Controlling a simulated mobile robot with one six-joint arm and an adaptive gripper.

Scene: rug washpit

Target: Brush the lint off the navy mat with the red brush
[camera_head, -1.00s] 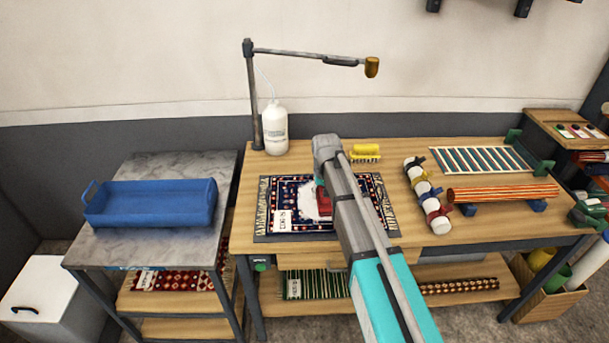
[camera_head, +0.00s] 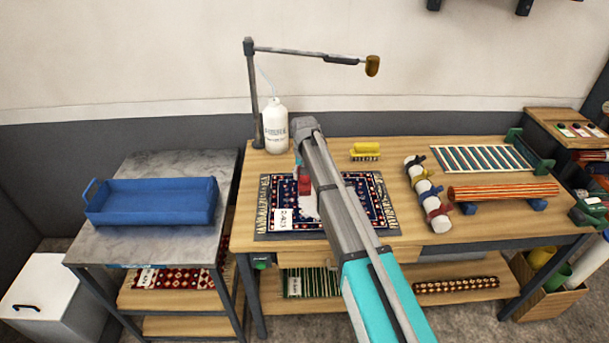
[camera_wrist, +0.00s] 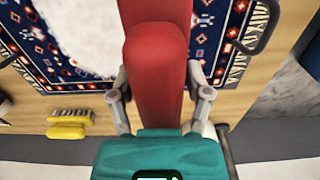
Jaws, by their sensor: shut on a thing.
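The navy mat (camera_head: 272,190) is a patterned rug with fringed ends, lying flat on the wooden table. A white patch of lint (camera_head: 309,206) shows near its middle, partly hidden by my arm; it also shows in the wrist view (camera_wrist: 88,35). The red brush (camera_head: 305,186) is over the mat's far half, beside the lint. My gripper (camera_wrist: 160,90) is shut on the brush's red handle (camera_wrist: 155,75). The bristles are hidden, so I cannot tell whether they touch the mat.
A white bottle (camera_head: 275,127) and lamp post (camera_head: 255,105) stand behind the mat. A yellow brush (camera_head: 365,151) lies behind right. Strapped white roll (camera_head: 422,180) and striped roll (camera_head: 500,193) lie right. A blue tray (camera_head: 150,204) sits on the left cart.

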